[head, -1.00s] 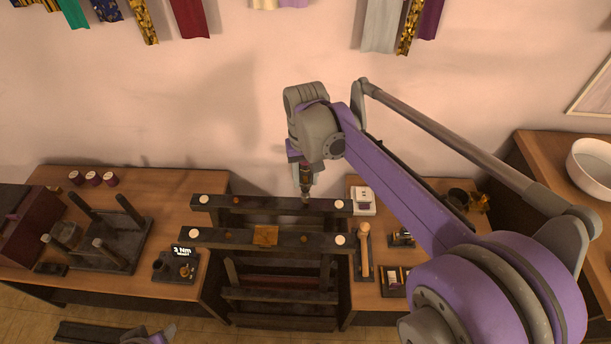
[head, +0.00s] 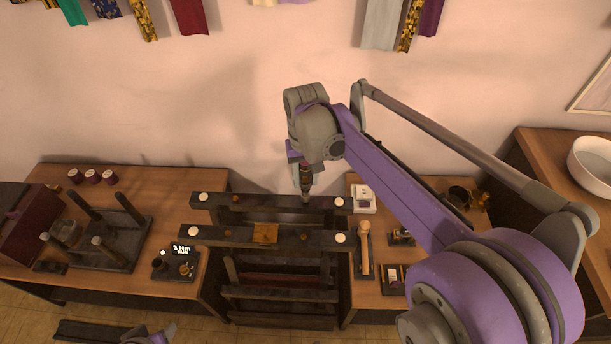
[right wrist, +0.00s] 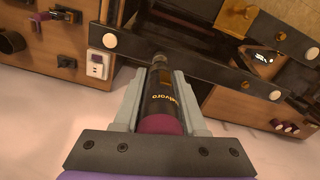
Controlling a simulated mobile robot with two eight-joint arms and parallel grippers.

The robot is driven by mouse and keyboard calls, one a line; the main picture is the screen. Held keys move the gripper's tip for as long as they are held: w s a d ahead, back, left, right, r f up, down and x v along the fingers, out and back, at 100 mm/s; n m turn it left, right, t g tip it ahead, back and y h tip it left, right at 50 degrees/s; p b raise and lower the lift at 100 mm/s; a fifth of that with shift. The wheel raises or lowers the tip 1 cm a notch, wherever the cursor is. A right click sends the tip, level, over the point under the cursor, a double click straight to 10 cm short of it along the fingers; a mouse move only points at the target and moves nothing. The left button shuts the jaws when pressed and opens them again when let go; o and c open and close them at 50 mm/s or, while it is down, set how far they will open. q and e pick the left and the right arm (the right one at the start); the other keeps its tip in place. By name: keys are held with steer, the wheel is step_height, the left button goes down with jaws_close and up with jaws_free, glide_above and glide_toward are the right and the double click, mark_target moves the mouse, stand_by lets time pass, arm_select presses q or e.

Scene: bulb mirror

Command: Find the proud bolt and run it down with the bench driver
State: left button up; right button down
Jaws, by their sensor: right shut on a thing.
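My right gripper (head: 305,168) is shut on the bench driver (head: 306,186), a dark cylinder with a purple end and lettering in the right wrist view (right wrist: 160,105). The driver points down, its tip at the far dark rail (head: 270,203), right of that rail's middle. The tip hides whatever lies under it; I cannot tell if it touches a bolt. Small brown bolt heads show on the far rail (head: 236,198) and on the near rail (head: 231,234). I cannot tell which stands proud. Part of my left gripper (head: 150,335) shows at the bottom edge, its jaws unclear.
A small display (head: 183,249) stands on the left bench, its digits blurred. A mallet (head: 364,250) and a white box (head: 363,199) are on the right bench.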

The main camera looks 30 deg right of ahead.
arm_select(q)
steer(key=shift+f, duration=0.15)
arm_select(e)
steer(key=shift+f, duration=0.45)
arm_select(q)
steer(key=shift+r, duration=0.25)
arm_select(e)
steer(key=shift+r, duration=0.1)
stand_by(0.5)
stand_by(0.3)
arm_select(q)
steer(key=shift+r, duration=0.15)
stand_by(0.4)
steer(key=shift+w+r+p, duration=0.1)
steer(key=shift+r+p, duration=0.05)
steer(key=shift+p, duration=0.2)
arm_select(e)
steer(key=shift+r, duration=0.1)
arm_select(q)
steer(key=shift+w+r+p, duration=0.1)
steer(key=shift+r+p, duration=0.25)
steer(key=shift+r, duration=0.1)
arm_select(e)
steer(key=shift+r, duration=0.6)
